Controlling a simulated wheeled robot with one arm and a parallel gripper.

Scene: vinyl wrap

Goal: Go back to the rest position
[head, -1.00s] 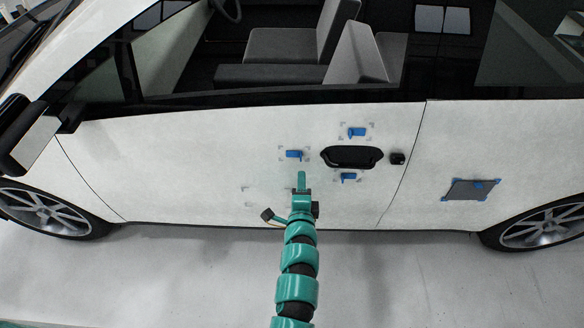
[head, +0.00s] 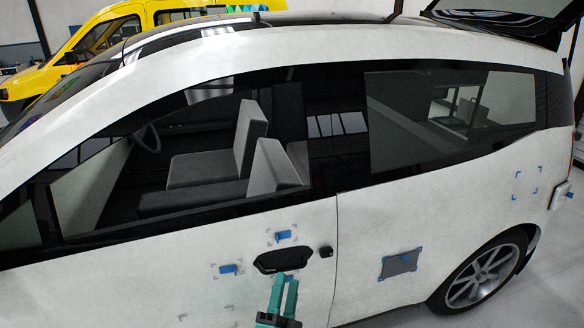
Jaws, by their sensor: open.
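My gripper (head: 283,298), teal with two fingers, shows at the bottom of the head view. It is open, with a gap between the fingers, and I see nothing held in it. Its tips point up toward the white car door (head: 130,285), just below the black door handle (head: 283,260). Whether they touch the door, I cannot tell. The rest of my arm is cut off by the lower edge of the picture.
Blue pieces sit on the door left of the handle (head: 228,269) and above it (head: 283,235). A grey patch with blue corners (head: 399,264) is on the rear panel. A yellow van (head: 125,27) stands behind. The tailgate (head: 500,18) is raised.

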